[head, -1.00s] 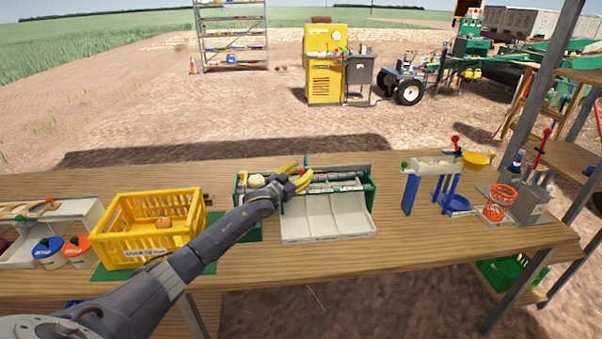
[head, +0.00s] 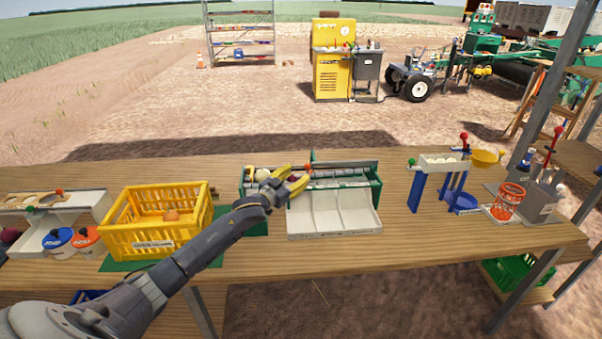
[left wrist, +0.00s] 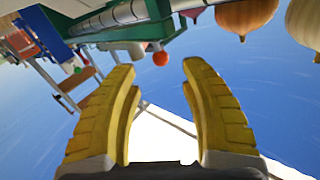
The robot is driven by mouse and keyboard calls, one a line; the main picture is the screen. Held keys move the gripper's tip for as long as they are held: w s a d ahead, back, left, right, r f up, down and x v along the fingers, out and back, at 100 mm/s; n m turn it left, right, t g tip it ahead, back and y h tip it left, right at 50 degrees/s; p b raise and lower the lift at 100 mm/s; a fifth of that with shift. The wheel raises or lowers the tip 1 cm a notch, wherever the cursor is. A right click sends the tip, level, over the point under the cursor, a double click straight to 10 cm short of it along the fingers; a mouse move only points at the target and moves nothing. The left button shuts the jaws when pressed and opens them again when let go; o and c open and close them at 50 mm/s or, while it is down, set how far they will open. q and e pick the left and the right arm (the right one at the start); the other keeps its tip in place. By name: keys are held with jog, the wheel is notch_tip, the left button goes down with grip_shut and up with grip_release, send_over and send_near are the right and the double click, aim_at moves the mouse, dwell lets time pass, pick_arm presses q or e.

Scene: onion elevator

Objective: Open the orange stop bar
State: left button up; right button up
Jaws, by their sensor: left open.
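The green-framed onion elevator (head: 377,196) stands mid-table, with rollers along its back and a white sloping tray in front. My left gripper (head: 299,174) is over its left half, with two yellow fingers spread apart and nothing between them. In the left wrist view an orange ball knob (left wrist: 160,58) on the green frame shows between and beyond the open fingertips (left wrist: 160,70), apart from them. I take it as the end of the orange stop bar; the bar itself is not clear. In the head view the gripper hides that spot. My right gripper is not in view.
Onions (left wrist: 245,14) hang into the upper right of the left wrist view. A yellow crate (head: 150,237) stands left of the elevator. A blue-legged stand (head: 416,190) and an orange basket (head: 508,202) stand to the right. Bare wood lies along the table's front.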

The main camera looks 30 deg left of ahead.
pick_arm(q)
jog(key=shift+s, duration=0.4)
jog(key=shift+c, duration=1.1)
jog(key=shift+w+d+r+n, duration=0.1)
jog(key=shift+d+r+n, duration=0.1)
jog(key=shift+n, duration=0.2)
jog(key=shift+c, duration=0.9)
jog(key=n, duration=0.1)
jog(key=d+r+n+y, duration=0.1)
jog(key=n, duration=0.1)
jog(key=shift+w+r+t, duration=0.15)
jog(key=shift+r+t, duration=0.05)
jog(key=shift+t, duration=0.2)
jog(key=c, duration=0.4)
jog(key=n, duration=0.3)
jog(key=shift+d+r+y, duration=0.1)
jog(key=shift+r+y, duration=0.2)
jog(key=shift+r, duration=0.05)
grip_shut()
jog(key=s+a+f+n+y, duration=0.25)
jog(key=s+n+y, duration=0.2)
jog(key=n, duration=1.05)
jog(key=shift+y, duration=0.25)
jog(key=shift+x, duration=5.35)
